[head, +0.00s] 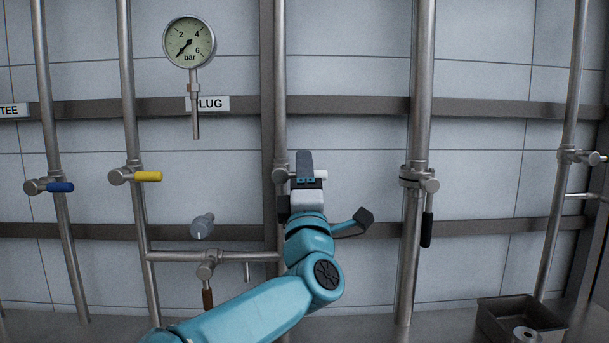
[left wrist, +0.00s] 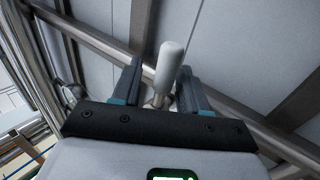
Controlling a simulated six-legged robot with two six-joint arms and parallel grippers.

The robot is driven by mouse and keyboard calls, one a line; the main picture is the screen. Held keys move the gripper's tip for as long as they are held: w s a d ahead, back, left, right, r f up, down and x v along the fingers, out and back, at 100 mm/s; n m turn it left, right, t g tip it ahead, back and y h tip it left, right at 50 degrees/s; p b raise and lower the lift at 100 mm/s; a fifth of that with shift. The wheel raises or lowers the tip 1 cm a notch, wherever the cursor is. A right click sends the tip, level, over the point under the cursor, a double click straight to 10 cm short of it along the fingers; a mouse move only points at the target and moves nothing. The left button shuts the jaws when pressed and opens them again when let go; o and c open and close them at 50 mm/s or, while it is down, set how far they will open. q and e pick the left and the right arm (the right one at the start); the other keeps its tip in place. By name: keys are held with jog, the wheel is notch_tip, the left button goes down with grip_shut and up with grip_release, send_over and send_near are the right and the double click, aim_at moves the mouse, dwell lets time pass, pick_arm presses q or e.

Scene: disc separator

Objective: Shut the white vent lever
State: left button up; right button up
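The white vent lever (head: 321,174) sits on a valve on the middle pipe in the head view. Its handle sticks out to the right, level, and is partly hidden behind my left gripper (head: 305,168). In the left wrist view the white lever (left wrist: 170,62) stands between the two fingers of my left gripper (left wrist: 160,88). The fingers are apart, with a clear gap on the left side of the lever; the lever looks closer to the right finger. Whether it touches that finger I cannot tell. My right gripper is in neither view.
A blue lever (head: 60,187) and a yellow lever (head: 148,177) are on pipes to the left. A black lever (head: 427,229) hangs down on the right pipe. A pressure gauge (head: 189,42) is above left. A grey tray (head: 485,318) stands at the lower right.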

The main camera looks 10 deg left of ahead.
pick_arm(q)
jog(key=shift+s+d+f, duration=0.1)
jog(key=shift+f, duration=0.1)
jog(key=b+v, duration=0.3)
jog(key=v, duration=1.3)
jog(key=shift+r+b, duration=0.15)
jog(key=shift+b, duration=0.25)
jog(key=shift+s, duration=0.15)
